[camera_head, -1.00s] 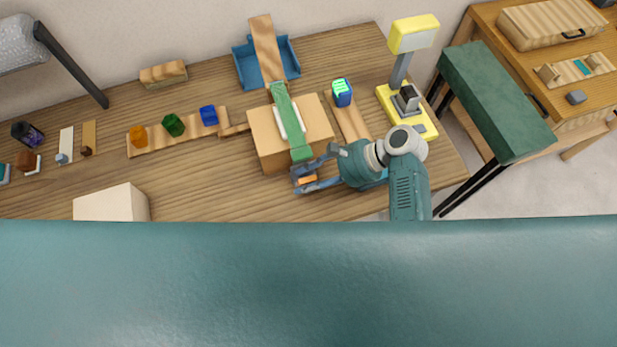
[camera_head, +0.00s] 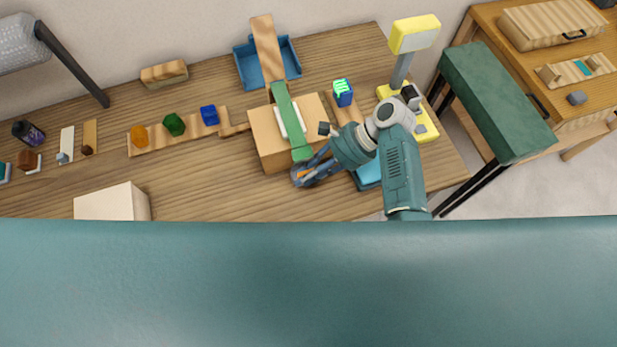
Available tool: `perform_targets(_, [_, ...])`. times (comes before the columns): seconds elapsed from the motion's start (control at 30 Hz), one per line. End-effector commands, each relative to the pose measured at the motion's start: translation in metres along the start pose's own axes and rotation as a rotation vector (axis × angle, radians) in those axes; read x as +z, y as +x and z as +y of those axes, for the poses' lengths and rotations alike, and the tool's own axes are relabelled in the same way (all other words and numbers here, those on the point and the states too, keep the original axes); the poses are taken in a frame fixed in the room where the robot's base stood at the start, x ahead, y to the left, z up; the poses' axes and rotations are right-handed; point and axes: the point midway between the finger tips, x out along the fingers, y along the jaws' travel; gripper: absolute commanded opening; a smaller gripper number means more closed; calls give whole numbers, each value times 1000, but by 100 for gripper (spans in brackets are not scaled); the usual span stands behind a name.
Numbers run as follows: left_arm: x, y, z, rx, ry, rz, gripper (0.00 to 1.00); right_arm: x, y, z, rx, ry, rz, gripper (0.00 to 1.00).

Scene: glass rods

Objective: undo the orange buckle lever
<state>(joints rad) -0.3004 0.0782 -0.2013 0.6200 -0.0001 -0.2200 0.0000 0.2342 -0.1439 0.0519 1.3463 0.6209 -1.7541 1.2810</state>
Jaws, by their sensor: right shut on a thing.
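The orange buckle lever (camera_head: 305,174) is a small orange piece at the front end of a green strap (camera_head: 282,100), and only part of it shows between my fingers. The strap runs over a tan box (camera_head: 265,134) with a white pad on top. My right gripper (camera_head: 304,176) is shut on the lever at the box's front side. The gripper and its blue fingers hide most of the lever and any buckle around it. My left gripper is not in view.
A blue open tray (camera_head: 246,68) with a wooden board stands behind the box. A blue block with a bright green top (camera_head: 343,92) and a yellow lamp-like stand (camera_head: 414,33) are to the right. A pale block (camera_head: 110,203) is at the front left. The table's front middle is clear.

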Motion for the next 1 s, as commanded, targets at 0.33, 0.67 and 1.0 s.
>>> perform_targets(0.33, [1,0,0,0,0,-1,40,1,0,-6,67,69,0,0])
perform_targets(0.67, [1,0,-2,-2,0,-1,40,1,0,-6,66,68,0,38])
perform_targets(1.0, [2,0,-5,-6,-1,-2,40,0,-8,-7,63,67,1,38])
